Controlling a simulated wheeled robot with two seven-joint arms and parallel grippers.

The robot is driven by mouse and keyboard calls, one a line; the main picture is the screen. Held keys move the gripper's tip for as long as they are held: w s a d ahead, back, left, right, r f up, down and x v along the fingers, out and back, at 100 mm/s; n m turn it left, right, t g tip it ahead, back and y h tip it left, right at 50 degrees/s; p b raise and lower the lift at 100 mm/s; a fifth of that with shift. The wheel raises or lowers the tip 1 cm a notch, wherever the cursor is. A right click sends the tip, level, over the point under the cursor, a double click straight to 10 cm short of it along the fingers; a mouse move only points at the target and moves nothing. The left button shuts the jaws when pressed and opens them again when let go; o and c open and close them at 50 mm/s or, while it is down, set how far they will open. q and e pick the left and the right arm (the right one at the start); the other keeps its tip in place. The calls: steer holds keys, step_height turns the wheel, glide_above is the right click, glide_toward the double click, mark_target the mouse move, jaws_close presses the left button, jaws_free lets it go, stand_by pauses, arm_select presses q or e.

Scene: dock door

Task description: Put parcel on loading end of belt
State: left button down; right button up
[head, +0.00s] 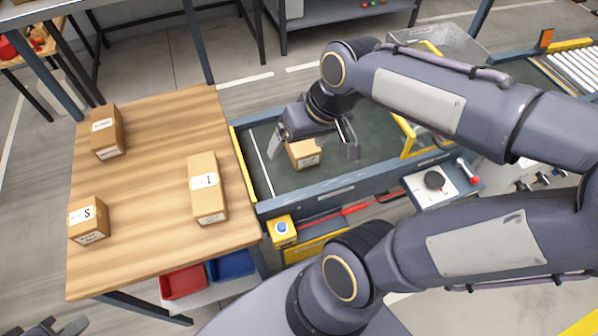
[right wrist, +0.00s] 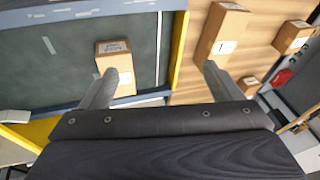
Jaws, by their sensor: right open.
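A small brown parcel (head: 304,155) with a white label sits on the dark green belt (head: 375,172), right of the white line near the belt's table end. My right gripper (head: 312,145) is open above and around this parcel in the head view. In the right wrist view the parcel (right wrist: 116,55) shows behind the left fingertip, and the space between the fingers (right wrist: 160,72) is empty. My left gripper (head: 57,328) shows only partly at the bottom left corner, away from the parcels; its jaw state is unclear.
Parcels stand on the wooden table (head: 150,170): one at the back left (head: 107,132), one labelled S (head: 89,220) and one labelled 1 (head: 207,188). A yellow edge (head: 243,178) separates table and belt.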

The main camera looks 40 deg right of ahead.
steer(key=s+a+f+t+y, duration=0.1)
steer(key=s+a+t, duration=0.1)
steer(key=s+a, duration=0.3)
steer(key=shift+s+n+y, duration=0.3)
steer(key=shift+s+n, duration=0.1)
steer(key=shift+s, duration=0.05)
